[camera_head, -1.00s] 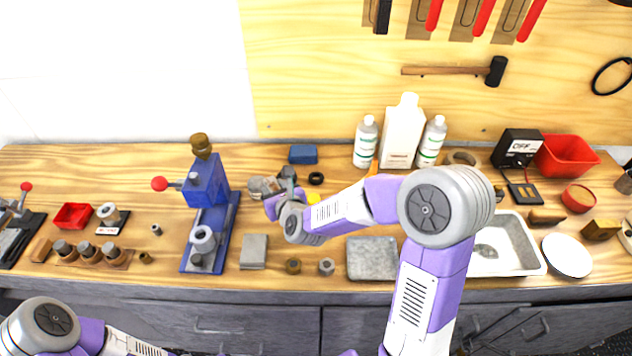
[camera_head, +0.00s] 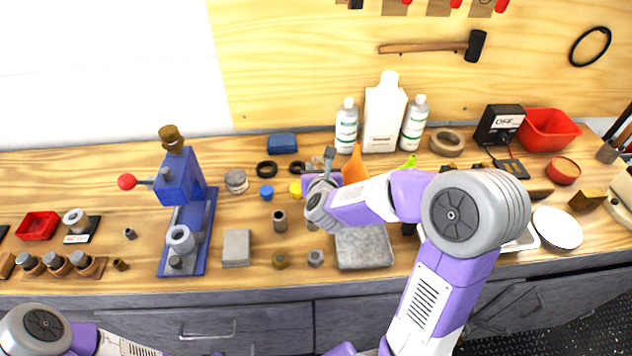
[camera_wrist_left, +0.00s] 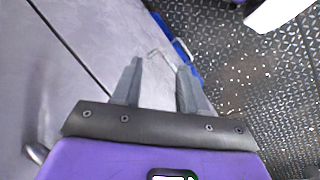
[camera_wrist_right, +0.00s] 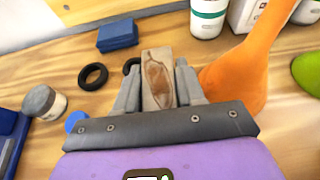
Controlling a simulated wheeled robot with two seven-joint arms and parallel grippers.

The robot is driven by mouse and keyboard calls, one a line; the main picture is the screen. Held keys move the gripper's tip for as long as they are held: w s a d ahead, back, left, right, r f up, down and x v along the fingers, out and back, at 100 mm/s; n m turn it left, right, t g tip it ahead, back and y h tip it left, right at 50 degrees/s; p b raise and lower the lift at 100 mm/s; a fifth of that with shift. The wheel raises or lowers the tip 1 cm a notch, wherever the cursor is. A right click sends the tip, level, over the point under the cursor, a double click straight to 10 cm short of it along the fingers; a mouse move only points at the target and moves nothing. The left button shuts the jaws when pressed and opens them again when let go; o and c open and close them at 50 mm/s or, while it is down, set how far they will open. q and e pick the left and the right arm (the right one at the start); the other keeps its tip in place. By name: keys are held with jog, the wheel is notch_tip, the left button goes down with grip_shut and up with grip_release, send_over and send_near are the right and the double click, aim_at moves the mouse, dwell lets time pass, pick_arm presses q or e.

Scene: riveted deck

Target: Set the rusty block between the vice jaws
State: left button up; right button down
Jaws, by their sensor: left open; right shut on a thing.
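The rusty block (camera_wrist_right: 158,85) is a grey-tan block with a rust-brown patch on its face. My right gripper (camera_wrist_right: 157,68) is shut on it, with a finger on each side, in the right wrist view. In the head view the block (camera_head: 329,154) stands up from my right gripper (camera_head: 326,175), over the middle of the bench. My left gripper (camera_wrist_left: 158,80) is open and empty, in front of the grey cabinet, with floor beyond it. I cannot make out the vice or its jaws in any view now.
A blue press (camera_head: 181,178) with a red knob stands on the left of the wooden bench. An orange object (camera_wrist_right: 245,65) is close right of my right gripper. Bottles (camera_head: 385,115) stand behind.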

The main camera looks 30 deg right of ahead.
notch_tip(320, 180, down, 4)
jog(key=shift+r+b, duration=0.2)
jog(key=shift+b, duration=0.4)
jog(key=shift+r, duration=0.1)
jog(key=c, duration=0.7)
grip_release()
